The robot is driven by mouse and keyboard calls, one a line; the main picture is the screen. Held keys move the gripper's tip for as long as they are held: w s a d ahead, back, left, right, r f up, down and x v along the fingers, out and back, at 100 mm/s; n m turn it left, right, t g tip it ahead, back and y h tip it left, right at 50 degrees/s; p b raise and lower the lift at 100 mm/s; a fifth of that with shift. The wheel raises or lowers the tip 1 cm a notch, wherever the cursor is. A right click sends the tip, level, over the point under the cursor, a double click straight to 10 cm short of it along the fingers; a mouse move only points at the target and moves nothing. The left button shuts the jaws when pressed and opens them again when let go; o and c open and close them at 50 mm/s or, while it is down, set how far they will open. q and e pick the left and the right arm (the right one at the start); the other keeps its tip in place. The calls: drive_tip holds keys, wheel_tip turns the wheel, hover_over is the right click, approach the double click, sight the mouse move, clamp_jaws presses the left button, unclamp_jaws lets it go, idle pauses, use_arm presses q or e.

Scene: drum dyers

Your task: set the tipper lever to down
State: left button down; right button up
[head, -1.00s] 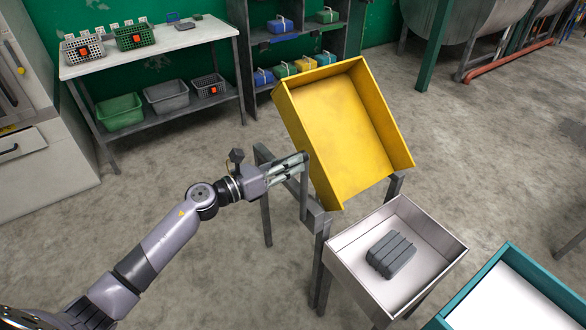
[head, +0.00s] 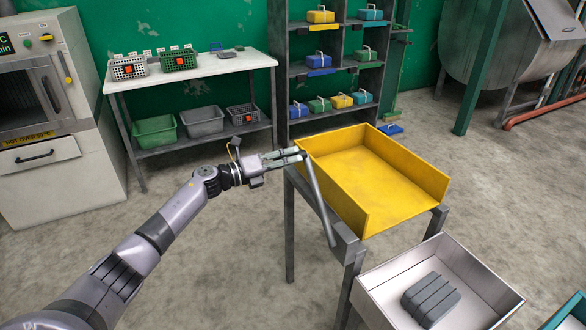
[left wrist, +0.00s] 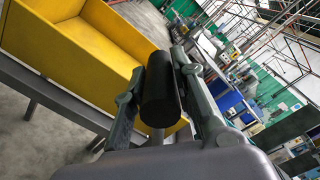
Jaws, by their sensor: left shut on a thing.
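The tipper is a yellow open tray (head: 375,180) on a grey stand, tilted only slightly in the head view. Its grey lever (head: 319,200) stands at the left side of the stand, leaning with its top end to the left. My left gripper (head: 297,154) is at the lever's top end. In the left wrist view, the black cylindrical lever handle (left wrist: 159,92) sits between the two fingers of my left gripper (left wrist: 163,85), which is shut on it. The yellow tray (left wrist: 85,45) is just left of the handle there. My right gripper is not in view.
A metal tray (head: 480,285) with grey blocks (head: 430,299) stands in front of the yellow tray. A white table (head: 200,72) with baskets and a shelf (head: 330,80) with coloured packs stand behind. An oven-like machine (head: 50,110) is at far left. Open floor lies between.

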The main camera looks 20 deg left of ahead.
use_arm(q)
drive_tip(key=shift+d+f, duration=0.1)
idle(0.4)
drive_tip(key=c, duration=1.3)
unclamp_jaws()
drive_tip(key=shift+w+f, duration=0.15)
drive_tip(key=v, duration=1.2)
